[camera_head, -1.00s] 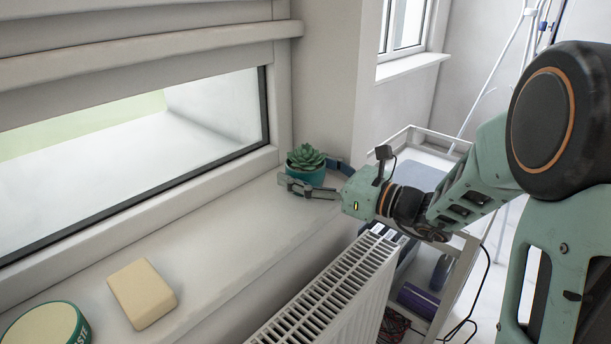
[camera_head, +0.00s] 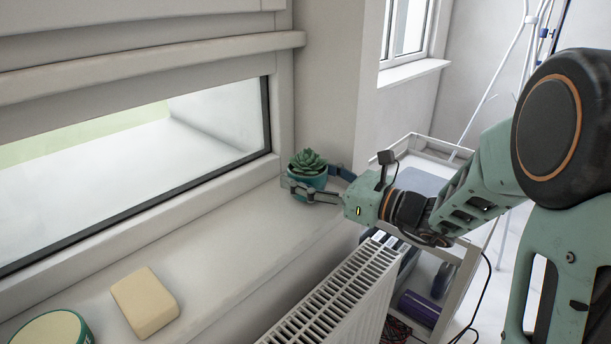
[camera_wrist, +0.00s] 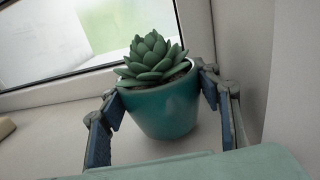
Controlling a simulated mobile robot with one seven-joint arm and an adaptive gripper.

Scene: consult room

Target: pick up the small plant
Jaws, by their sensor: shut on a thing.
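The small plant (camera_head: 308,162) is a green succulent in a teal pot, at the far end of the windowsill in the head view. It fills the middle of the wrist view, where the teal pot (camera_wrist: 164,108) appears upright. My gripper (camera_head: 311,186) reaches it from the right and is shut on the pot. In the wrist view one finger of my gripper (camera_wrist: 160,100) is on each side of the pot. Whether the pot's base touches the sill is hard to tell.
The windowsill (camera_head: 225,240) is clear between the plant and a cream block (camera_head: 145,302). A round teal-rimmed tin (camera_head: 52,330) is at the near left. A white radiator (camera_head: 335,295) runs below the sill. A trolley (camera_head: 450,270) stands to the right. The window is close behind the plant.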

